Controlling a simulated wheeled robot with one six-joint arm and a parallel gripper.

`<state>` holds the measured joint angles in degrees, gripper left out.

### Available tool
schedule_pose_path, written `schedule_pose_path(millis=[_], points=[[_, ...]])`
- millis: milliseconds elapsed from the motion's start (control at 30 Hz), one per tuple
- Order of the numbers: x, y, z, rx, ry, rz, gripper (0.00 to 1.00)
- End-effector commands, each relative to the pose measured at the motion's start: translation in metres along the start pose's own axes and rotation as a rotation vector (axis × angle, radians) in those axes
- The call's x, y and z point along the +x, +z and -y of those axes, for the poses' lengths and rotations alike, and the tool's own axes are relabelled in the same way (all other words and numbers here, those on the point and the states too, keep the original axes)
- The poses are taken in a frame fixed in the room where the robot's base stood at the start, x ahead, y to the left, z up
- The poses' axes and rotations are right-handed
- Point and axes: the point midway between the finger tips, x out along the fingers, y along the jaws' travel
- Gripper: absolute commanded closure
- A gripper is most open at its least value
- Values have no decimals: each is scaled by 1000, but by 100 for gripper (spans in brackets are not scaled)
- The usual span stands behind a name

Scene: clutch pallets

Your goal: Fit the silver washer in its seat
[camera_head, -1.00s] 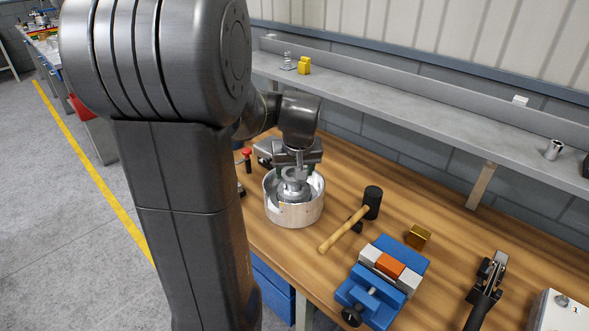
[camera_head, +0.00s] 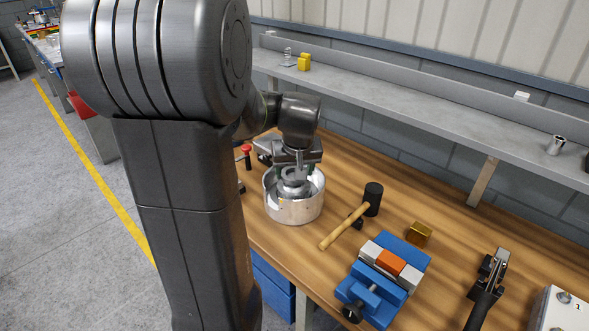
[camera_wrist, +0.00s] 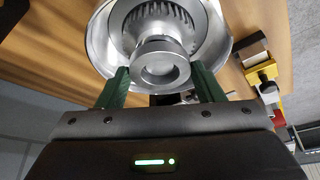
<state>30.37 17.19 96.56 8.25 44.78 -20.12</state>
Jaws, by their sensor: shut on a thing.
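A round silver housing (camera_head: 293,211) with a high wall and an open top stands on the wooden bench. My gripper (camera_head: 295,172) points down into its opening. In the wrist view my gripper (camera_wrist: 161,70) has its two green fingers on either side of a silver ring-shaped piece, which I take to be the silver washer (camera_wrist: 160,48). My gripper is shut on it. The washer is over the middle of the housing (camera_wrist: 98,42), where a ring of teeth or springs shows behind it. The exact finger contact and the seat are hard to make out.
A mallet (camera_head: 345,226) lies right of the housing, with a brass-coloured block (camera_head: 419,234) and a blue vise (camera_head: 384,279) beyond it. A black-handled tool (camera_head: 488,288) lies farther right. A grey shelf (camera_head: 420,107) runs along the back. Bare bench lies between the mallet and the shelf.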

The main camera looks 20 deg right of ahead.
Motion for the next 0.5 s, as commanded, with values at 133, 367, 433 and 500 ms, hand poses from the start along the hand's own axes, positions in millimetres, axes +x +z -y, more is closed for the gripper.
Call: schedule_pose_path(millis=[133,367,433,500], points=[[4,2,0,0,0,-1,69],[10,4,0,0,0,0,69],[11,4,0,0,0,0,69],[13,5,0,0,0,0,69]])
